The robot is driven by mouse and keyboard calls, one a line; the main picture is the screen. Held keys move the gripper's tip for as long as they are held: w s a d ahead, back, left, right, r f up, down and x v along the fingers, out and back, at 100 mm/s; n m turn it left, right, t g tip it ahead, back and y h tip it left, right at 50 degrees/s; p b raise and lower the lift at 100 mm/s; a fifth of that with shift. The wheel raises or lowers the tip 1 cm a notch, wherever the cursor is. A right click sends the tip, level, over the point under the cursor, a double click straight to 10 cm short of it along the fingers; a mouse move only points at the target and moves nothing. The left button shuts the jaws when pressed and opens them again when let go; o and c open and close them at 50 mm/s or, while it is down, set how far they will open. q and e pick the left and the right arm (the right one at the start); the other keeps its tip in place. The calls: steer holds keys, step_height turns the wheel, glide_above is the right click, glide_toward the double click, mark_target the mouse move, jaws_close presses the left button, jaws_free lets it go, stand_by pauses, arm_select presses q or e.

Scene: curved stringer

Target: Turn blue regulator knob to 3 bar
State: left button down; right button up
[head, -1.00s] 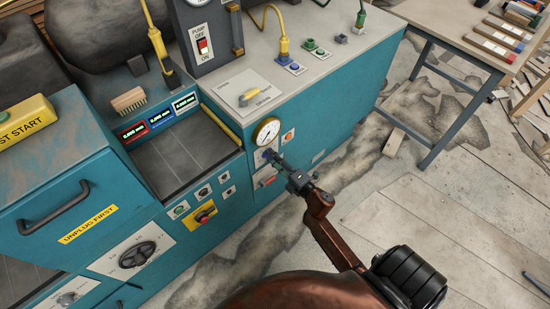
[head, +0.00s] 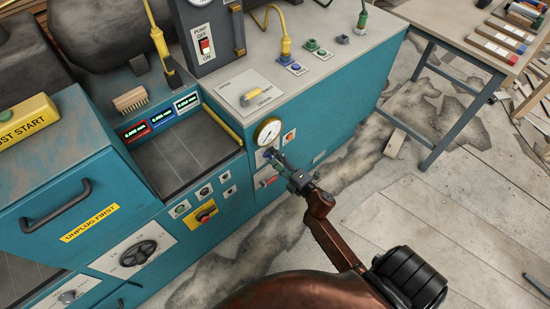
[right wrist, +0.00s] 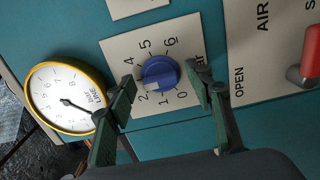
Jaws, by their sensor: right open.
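The blue regulator knob (right wrist: 160,72) sits on a pale plate (right wrist: 118,55) with a printed scale up to 6, in the right wrist view. The 3 is not clearly seen near the left finger. A pale mark on the knob's lower left seems to face near the 2. My right gripper (right wrist: 160,76) is open, one finger on each side of the knob; I cannot tell whether either touches it. In the head view the right gripper (head: 275,158) reaches the teal machine front below the gauge and hides most of the knob. My left gripper is not in view.
A yellow-rimmed line gauge (right wrist: 68,98) is left of the knob in the right wrist view; it also shows in the head view (head: 267,131). A red lever (right wrist: 306,65) on an air plate is at the right. Open floor lies right of the machine (head: 330,110).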

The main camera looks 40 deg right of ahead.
steer(key=s, duration=1.2)
steer(key=shift+d, duration=0.45)
